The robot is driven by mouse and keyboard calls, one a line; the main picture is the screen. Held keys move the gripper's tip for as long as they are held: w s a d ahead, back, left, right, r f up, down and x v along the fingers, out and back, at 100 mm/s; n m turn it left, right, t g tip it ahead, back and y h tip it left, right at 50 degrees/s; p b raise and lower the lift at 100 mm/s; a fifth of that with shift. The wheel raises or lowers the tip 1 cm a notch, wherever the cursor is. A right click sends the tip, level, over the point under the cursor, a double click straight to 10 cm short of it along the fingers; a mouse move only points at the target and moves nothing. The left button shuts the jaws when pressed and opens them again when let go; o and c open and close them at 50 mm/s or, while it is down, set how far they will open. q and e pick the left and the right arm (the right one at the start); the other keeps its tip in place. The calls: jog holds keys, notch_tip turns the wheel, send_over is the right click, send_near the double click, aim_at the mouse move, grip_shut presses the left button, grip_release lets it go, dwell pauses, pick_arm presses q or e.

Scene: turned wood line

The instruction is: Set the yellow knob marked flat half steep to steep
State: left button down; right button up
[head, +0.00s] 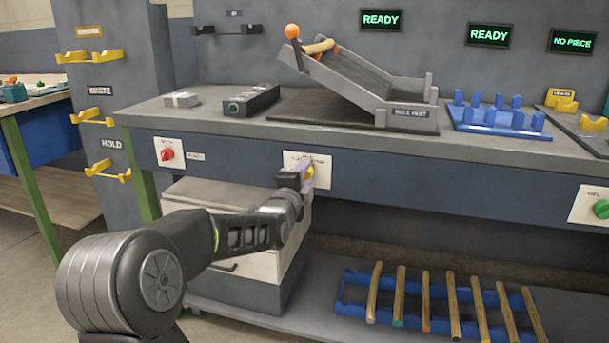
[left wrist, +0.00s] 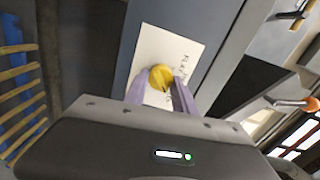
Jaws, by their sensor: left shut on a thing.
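The yellow knob (left wrist: 161,78) sits on a white label plate (left wrist: 150,48) on the bench's front panel. In the head view the knob (head: 310,172) is partly hidden by my left gripper (head: 303,173). In the left wrist view my left gripper (left wrist: 160,88) has its two pale purple fingers on either side of the knob, shut on it. The plate's lettering is too small and turned to read, and I cannot tell which mark the knob points at. My right gripper is not in view.
A red knob (head: 167,154) is on the panel at left and a green knob (head: 602,208) at far right. Above stands a sloped ramp (head: 350,80) with a wooden piece and orange ball. A blue rack (head: 355,296) of several sticks lies below. White drawers (head: 225,225) stand behind my left arm.

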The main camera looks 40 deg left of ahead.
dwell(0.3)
pick_arm(q)
jog(key=c, duration=1)
grip_release()
jog(key=p+v, duration=0.1)
jog(key=v, duration=0.7)
jog(key=shift+w+p, duration=0.1)
jog(key=shift+p, duration=0.25)
